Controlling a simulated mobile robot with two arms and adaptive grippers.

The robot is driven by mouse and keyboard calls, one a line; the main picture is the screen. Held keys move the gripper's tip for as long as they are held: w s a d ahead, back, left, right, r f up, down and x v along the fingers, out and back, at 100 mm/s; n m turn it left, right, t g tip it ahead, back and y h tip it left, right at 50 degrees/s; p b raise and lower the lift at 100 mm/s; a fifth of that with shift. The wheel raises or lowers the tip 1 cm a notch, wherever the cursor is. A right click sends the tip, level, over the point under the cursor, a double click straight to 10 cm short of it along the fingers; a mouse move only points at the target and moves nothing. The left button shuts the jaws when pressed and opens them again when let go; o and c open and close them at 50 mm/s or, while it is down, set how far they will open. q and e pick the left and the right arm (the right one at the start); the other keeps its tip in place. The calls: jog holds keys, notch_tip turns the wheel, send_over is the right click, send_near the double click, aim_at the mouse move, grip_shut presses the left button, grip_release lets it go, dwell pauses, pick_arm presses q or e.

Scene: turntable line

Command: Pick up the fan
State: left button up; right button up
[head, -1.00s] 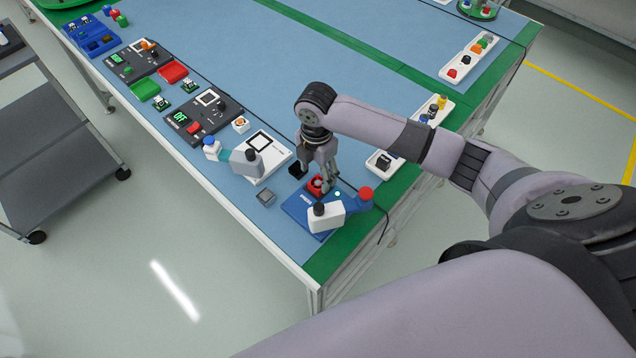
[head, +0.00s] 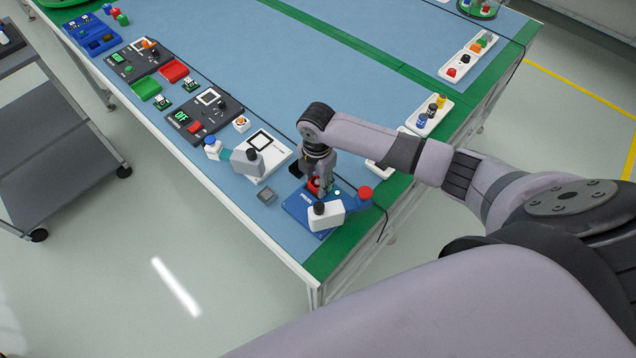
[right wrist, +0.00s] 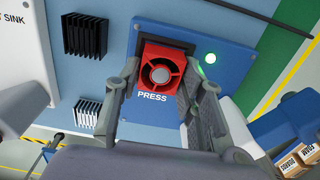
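The fan (right wrist: 162,75) is a red square block with a round grey hub, on the blue press plate (right wrist: 222,47) marked "PRESS". In the head view the fan (head: 313,185) shows as a small red patch, partly hidden by my right gripper (head: 325,186). In the right wrist view the fingers of my right gripper (right wrist: 160,80) stand one on each side of the fan, very close to its sides. They look open around it; I cannot see clearly whether they touch. The fan still sits on the plate. My left gripper is not in view.
White trays (head: 433,118) line the green right edge. The table's middle is clear.

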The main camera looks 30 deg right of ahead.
jog(key=c, duration=0.6)
jog(key=shift+r, duration=0.1)
jog(key=shift+c, duration=0.2)
